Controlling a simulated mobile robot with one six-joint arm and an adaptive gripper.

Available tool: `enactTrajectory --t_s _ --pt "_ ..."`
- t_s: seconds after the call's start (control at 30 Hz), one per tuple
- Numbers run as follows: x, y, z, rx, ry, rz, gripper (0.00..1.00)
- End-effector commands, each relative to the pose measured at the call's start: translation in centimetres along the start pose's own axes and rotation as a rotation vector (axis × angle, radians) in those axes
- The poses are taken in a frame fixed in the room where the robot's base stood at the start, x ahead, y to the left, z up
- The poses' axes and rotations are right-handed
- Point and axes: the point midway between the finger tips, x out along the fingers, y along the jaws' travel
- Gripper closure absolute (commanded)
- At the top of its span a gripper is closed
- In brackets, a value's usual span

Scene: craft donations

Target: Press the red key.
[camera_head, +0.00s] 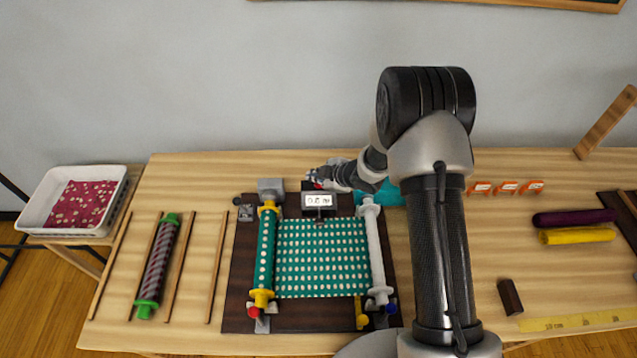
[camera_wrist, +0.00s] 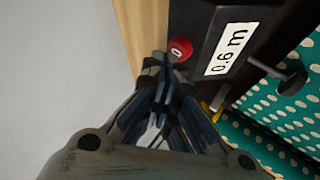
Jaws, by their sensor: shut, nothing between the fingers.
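The red key (camera_wrist: 180,49) is a small round red button with a white mark on its face. It sits beside the white display reading "0.6 m" (camera_wrist: 229,49) on a dark counter box, and the display also shows in the head view (camera_head: 319,201). My gripper (camera_wrist: 155,66) is shut and empty, its fingertips just beside the red key in the wrist view. I cannot tell whether they touch it. In the head view my gripper (camera_head: 312,179) is over the back of the counter box, and the key is mostly hidden there.
Green dotted fabric (camera_head: 322,258) stretches between two rollers on a dark board in front of the counter. A teal item (camera_head: 388,194) lies right of my gripper. A white basket (camera_head: 113,202) stands at the left. Purple (camera_head: 572,217) and yellow rolls (camera_head: 577,236) lie at the right.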

Motion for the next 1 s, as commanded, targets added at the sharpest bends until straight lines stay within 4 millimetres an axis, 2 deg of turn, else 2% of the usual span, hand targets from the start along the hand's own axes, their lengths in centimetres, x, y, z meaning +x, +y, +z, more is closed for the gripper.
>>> enactTrajectory --t_s 1.0 --pt "0.68 -0.52 0.51 0.0 -0.001 -0.001 1.0"
